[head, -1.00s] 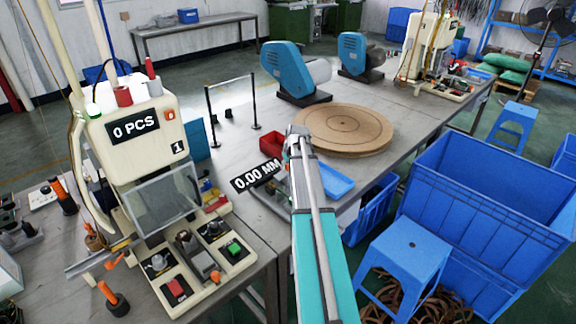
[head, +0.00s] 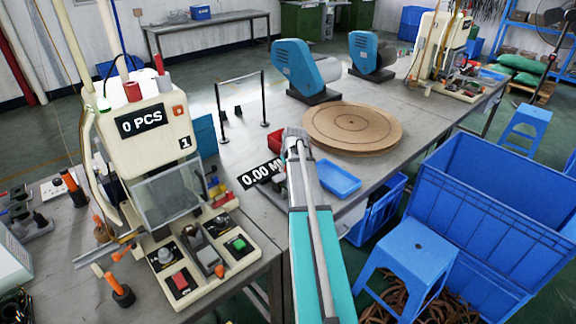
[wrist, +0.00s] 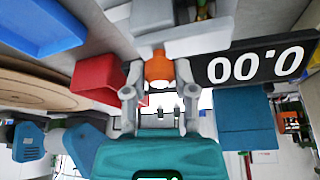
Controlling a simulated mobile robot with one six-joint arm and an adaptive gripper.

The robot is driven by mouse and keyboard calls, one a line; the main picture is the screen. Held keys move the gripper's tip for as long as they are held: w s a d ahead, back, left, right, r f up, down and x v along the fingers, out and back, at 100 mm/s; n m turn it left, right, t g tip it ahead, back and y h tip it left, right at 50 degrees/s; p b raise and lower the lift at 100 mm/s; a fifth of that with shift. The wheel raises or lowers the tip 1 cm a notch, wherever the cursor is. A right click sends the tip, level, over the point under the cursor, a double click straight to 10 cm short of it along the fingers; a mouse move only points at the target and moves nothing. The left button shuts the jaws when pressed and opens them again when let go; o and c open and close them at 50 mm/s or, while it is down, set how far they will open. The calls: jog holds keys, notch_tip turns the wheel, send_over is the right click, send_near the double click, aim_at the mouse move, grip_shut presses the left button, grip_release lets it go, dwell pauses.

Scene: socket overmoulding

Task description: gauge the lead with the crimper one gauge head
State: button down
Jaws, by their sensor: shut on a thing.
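The crimper one (head: 142,140) stands at the left with a "0 PCS" sign and a "1" label. The gauge head's black "0.00 MM" display (head: 257,174) shows beside my gripper (head: 297,134), partly behind my arm. The display reads 0.00 in the wrist view (wrist: 262,65), upside down. There my gripper (wrist: 158,88) is shut on a small orange piece (wrist: 158,66) between its fingertips, close against a grey block (wrist: 180,28). I cannot tell whether the orange piece is part of the lead. No wire of the lead can be made out.
A red bin (head: 276,141) and a blue tray (head: 338,179) lie close to my gripper. A round brown board (head: 352,140) lies behind them. Blue motor units (head: 300,68) stand farther back. A blue stool (head: 408,250) and large crate (head: 480,215) stand right of my arm.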

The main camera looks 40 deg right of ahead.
jog(key=shift+a, duration=0.4)
jog(key=shift+c, duration=2.1)
grip_release()
jog(key=shift+d, duration=0.1)
jog(key=shift+s+d, duration=0.1)
jog(key=shift+s, duration=0.05)
